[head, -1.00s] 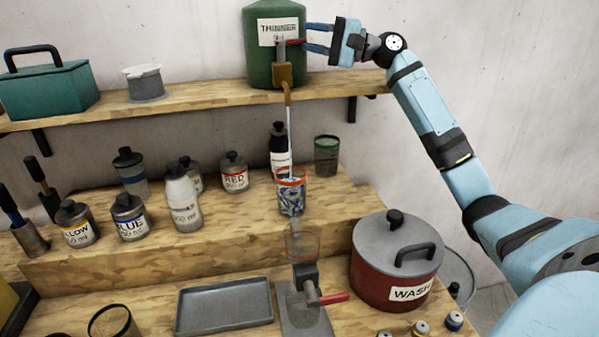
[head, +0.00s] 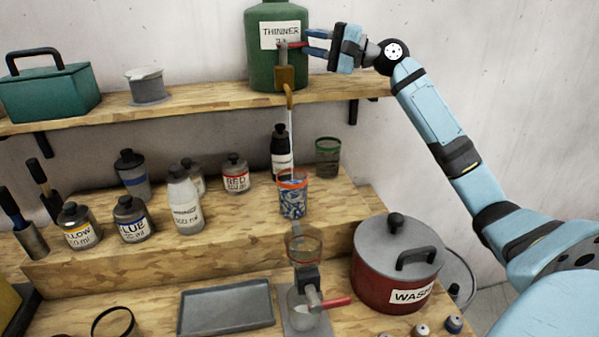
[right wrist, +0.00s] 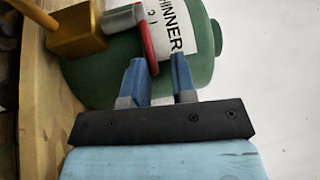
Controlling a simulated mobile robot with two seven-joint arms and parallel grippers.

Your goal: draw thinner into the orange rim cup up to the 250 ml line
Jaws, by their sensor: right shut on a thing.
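The green THINNER container (head: 262,72) stands on the upper shelf with a brass tap (head: 285,78) at its front. A thin pale stream (head: 291,145) falls from the tap's spout into the orange rim cup (head: 292,200) on the step below. The cup is upright, with a blue and white pattern; I cannot read its liquid level or the 250 ml line. My right gripper (head: 306,42) is at the tap's red lever (head: 292,44), shut on it. The lever also shows in the right wrist view (right wrist: 147,42), by the fingertips (right wrist: 158,65). My left gripper is out of view.
A dark bottle (head: 281,155) and green rim cup (head: 327,158) stand behind the orange rim cup. Several paint bottles stand left; a grey tray (head: 226,308) lies in front.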

